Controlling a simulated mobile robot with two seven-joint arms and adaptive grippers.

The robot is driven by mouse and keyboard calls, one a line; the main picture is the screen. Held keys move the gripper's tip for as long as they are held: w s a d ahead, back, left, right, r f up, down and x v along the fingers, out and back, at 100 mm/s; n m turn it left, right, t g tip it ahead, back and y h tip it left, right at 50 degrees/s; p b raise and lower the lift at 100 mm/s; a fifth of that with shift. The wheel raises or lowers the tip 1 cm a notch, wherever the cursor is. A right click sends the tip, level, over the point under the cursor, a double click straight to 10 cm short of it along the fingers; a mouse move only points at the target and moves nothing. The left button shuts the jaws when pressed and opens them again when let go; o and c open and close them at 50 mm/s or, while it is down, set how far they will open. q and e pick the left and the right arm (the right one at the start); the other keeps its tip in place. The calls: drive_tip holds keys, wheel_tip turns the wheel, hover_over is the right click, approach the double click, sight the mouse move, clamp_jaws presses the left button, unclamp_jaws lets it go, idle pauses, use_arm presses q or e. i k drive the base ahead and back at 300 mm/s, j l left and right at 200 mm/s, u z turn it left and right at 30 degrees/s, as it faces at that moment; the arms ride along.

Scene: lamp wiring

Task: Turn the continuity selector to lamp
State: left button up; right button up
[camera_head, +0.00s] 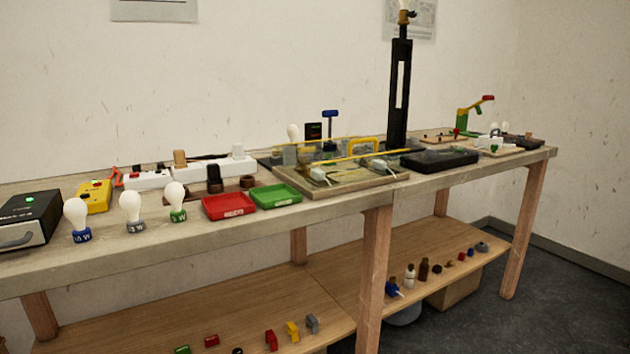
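No part labelled as a continuity selector can be made out at this size. A yellow box (94,196) with a small green light and a red part on top stands at the left of the bench. A black box (28,217) with a grey handle, a green light and white lettering stands at the far left, cut by the picture edge. Which of these, if either, carries the selector I cannot tell. Neither of my grippers is in view.
Several bulbs, one with a blue base (77,220), line the bench's front edge. A red tray (229,206) and a green tray (275,196) lie beside a wiring board (340,184). A tall black stand (399,95) rises behind. Small parts sit on the lower shelf (230,308).

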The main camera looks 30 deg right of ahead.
sight(430, 152)
drive_tip(key=z, duration=1.65)
